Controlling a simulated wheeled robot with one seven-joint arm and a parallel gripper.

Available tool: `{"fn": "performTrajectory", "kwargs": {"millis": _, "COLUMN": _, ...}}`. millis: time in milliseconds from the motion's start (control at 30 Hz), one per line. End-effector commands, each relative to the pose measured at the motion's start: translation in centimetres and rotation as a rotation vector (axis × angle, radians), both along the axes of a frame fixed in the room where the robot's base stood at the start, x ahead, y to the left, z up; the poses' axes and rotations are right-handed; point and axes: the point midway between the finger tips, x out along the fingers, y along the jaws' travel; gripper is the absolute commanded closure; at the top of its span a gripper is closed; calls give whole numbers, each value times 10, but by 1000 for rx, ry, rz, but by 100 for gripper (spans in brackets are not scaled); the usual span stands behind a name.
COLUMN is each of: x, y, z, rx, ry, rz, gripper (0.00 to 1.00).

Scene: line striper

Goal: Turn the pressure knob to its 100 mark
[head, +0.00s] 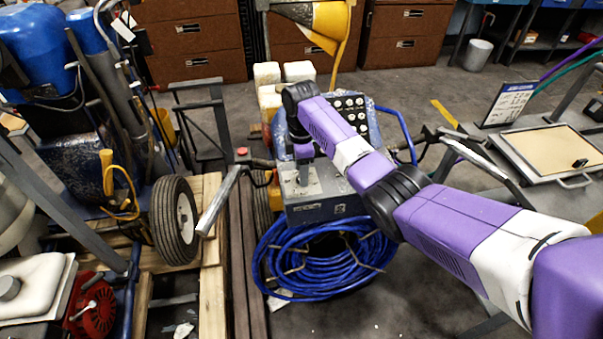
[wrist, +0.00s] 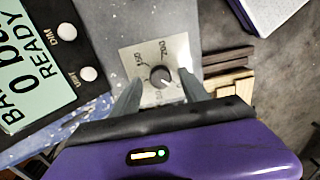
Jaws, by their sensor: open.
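The pressure knob (wrist: 160,76) is a small dark round knob with a pale pointer line, on a light dial plate (wrist: 140,58) with printed marks; 200 is legible near its top right. In the wrist view my gripper (wrist: 156,88) is open, with one finger to each side of the knob; I cannot tell whether either touches it. The exact pointer reading is too small to tell. In the head view my gripper (head: 303,178) points down over the front panel of the blue striper machine (head: 325,205), and the knob is hidden there.
A green display (wrist: 28,60) with two white buttons is left of the dial. A blue hose coil (head: 325,268) hangs below the machine. A wheel (head: 174,220) and wooden pallet stand at left.

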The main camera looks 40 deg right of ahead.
Motion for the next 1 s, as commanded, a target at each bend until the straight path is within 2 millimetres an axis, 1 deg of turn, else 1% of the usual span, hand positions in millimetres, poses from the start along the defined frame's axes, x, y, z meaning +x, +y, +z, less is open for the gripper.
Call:
{"fn": "performTrajectory", "kwargs": {"millis": 33, "x": -1, "y": 1, "z": -5, "rx": 0, "ry": 2, "rz": 0, "gripper": 48}}
{"fn": "performTrajectory", "kwargs": {"millis": 133, "x": -1, "y": 1, "z": -11, "rx": 1, "ry": 1, "rz": 0, "gripper": 48}}
{"fn": "performTrajectory", "kwargs": {"millis": 433, "x": 0, "y": 1, "z": -13, "rx": 1, "ry": -1, "rz": 0, "gripper": 48}}
{"fn": "performTrajectory", "kwargs": {"millis": 700, "x": 0, "y": 1, "z": -13, "rx": 1, "ry": -1, "rz": 0, "gripper": 100}}
{"fn": "performTrajectory", "kwargs": {"millis": 1000, "x": -1, "y": 1, "z": -13, "rx": 0, "ry": 0, "rz": -23, "gripper": 100}}
